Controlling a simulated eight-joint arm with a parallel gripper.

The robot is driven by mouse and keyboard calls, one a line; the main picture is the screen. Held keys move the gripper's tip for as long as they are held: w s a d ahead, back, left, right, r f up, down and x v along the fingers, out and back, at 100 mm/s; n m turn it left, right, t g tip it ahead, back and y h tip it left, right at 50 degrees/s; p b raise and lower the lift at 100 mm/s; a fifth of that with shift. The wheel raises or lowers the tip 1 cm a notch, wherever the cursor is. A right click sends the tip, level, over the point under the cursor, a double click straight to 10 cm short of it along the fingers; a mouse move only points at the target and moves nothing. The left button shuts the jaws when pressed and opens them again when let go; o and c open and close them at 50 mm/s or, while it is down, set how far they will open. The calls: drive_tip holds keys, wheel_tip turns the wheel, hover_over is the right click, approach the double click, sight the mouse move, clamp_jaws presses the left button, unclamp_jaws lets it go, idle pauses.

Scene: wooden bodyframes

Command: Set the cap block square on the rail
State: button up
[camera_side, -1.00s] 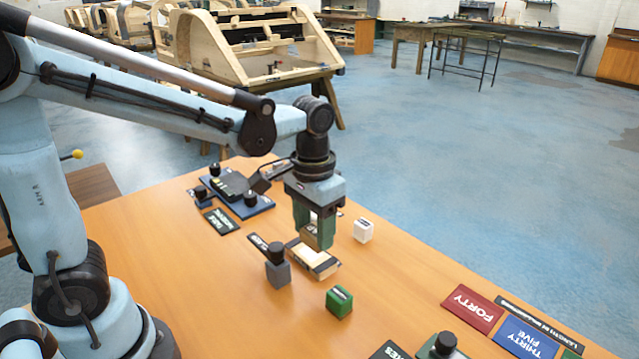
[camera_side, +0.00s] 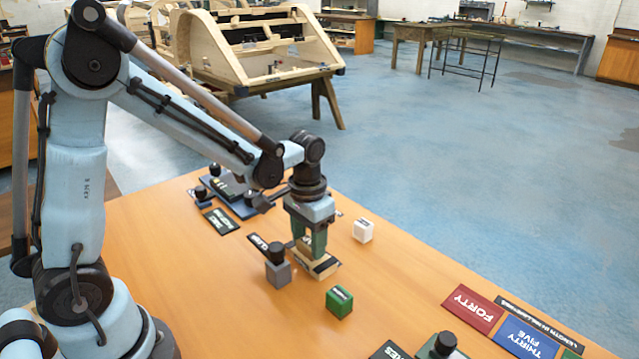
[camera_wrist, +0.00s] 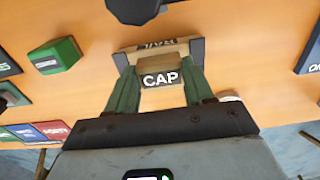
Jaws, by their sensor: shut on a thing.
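My gripper (camera_side: 311,254) points down over the table, its green fingers shut on the wooden cap block (camera_wrist: 160,72). The block's dark CAP label faces the wrist camera, and a green finger stands at each side. The light wooden rail (camera_side: 325,267) lies on the table under the gripper. In the wrist view the rail (camera_wrist: 190,46) shows just beyond the block, its label upside down, and the two look nearly parallel. The block and fingers hide part of the rail. I cannot tell whether the block touches it.
A grey block with a black knob (camera_side: 278,268) stands close left of the rail. A green block (camera_side: 339,301) is in front and a white block (camera_side: 363,231) is behind to the right. A blue fixture (camera_side: 236,195) lies farther back. The table's right middle is clear.

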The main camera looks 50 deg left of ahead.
drive_tip(key=o, duration=1)
drive_tip(key=shift+f, duration=0.1)
wheel_tip(320, 180, up, 12)
drive_tip(key=t, duration=0.6)
approach(309, 244)
drive_tip(key=v, duration=0.4)
drive_tip(key=shift+w+d, duration=0.1)
drive_tip(key=shift+d, duration=0.3)
drive_tip(key=shift+s+f+t, duration=0.2)
drive_tip(key=shift+s+t, duration=0.25)
drive_tip(key=shift+t, duration=0.15)
